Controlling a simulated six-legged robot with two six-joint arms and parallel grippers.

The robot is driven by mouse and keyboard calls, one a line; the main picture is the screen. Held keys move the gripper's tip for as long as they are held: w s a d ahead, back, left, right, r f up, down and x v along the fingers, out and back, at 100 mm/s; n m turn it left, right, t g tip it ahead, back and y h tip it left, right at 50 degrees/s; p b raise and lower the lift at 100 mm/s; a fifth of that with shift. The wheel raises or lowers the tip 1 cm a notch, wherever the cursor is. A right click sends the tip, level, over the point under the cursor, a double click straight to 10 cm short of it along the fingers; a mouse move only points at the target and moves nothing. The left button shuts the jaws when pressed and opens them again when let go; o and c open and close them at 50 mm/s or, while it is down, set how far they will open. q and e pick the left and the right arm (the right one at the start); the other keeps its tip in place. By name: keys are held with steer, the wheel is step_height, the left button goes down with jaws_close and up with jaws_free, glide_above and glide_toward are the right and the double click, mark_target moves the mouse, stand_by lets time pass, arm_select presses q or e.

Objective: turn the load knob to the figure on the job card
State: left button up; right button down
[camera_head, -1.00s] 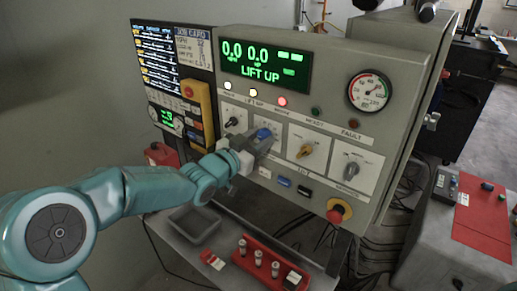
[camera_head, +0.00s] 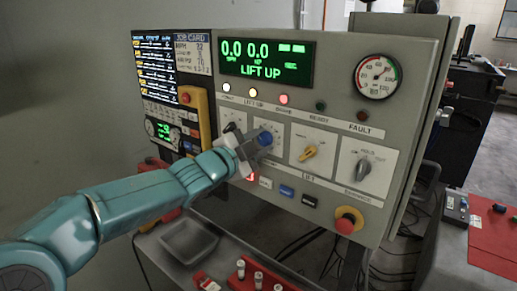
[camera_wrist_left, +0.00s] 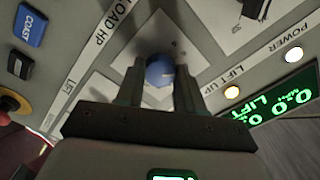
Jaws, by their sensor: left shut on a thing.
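The load knob is blue (camera_head: 265,138), on a white dial plate of the grey panel. It also shows in the wrist view (camera_wrist_left: 160,71), with the label LOAD HP beside its plate. My left gripper (camera_head: 250,150) is shut on this blue knob, a finger on either side; the fingers partly hide the dial marks. The job card (camera_head: 193,52) is at the panel's upper left; its small figures are hard to read. The green display (camera_head: 267,58) shows 0.0, 0.0 and LIFT UP. My right gripper is not in view.
A yellow knob (camera_head: 310,152) and a grey knob (camera_head: 364,167) sit to the right on the panel. A red emergency button (camera_head: 348,221) sticks out at lower right. A grey tray (camera_head: 188,240) and a red rack (camera_head: 258,278) lie below the panel.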

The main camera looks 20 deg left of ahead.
arm_select(q)
steer(key=shift+m, duration=0.4)
steer(key=o, duration=1)
steer(key=v, duration=1.6)
steer(key=shift+s+b, duration=0.2)
steer(key=shift+b, duration=0.2)
